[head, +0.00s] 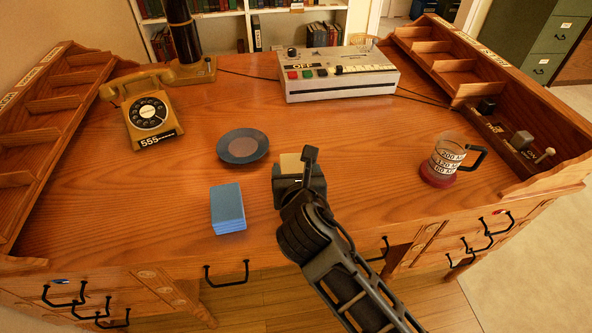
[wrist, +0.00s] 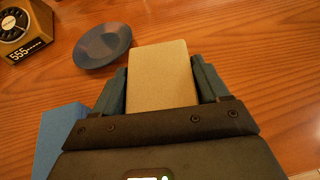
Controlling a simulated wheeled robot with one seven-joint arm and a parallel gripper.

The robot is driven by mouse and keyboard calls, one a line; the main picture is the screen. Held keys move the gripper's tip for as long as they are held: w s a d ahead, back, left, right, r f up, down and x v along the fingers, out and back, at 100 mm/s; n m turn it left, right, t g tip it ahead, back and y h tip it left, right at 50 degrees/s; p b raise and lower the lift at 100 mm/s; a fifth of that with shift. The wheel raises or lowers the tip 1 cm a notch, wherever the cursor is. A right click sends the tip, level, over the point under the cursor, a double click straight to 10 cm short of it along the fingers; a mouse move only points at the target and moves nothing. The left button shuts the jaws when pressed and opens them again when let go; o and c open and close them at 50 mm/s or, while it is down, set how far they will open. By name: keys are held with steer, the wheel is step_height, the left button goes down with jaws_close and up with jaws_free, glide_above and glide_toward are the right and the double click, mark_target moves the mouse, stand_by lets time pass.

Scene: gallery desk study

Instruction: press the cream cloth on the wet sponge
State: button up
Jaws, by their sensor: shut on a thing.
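The cream cloth (head: 290,162) is a flat pale piece between the fingers of my gripper (head: 293,172). In the wrist view the cloth (wrist: 158,78) sticks out past the fingertips of my gripper (wrist: 159,74), which are shut on its two sides. A round dark blue dish (head: 232,157) with a brownish centre lies on the desk to the left and beyond my gripper; it also shows in the wrist view (wrist: 102,42). A blue block (head: 228,207) lies to the left of my gripper, apart from it. I cannot tell for sure which of these is the wet sponge.
A yellow telephone (head: 152,113) stands at the left and a grey machine (head: 338,82) at the back. Wooden pigeonhole racks line both sides.

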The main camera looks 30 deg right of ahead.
steer(key=shift+f, duration=0.6)
stand_by(0.5)
steer(key=shift+r, duration=0.1)
stand_by(0.5)
step_height(320, 180, up, 7)
steer(key=p, duration=0.8)
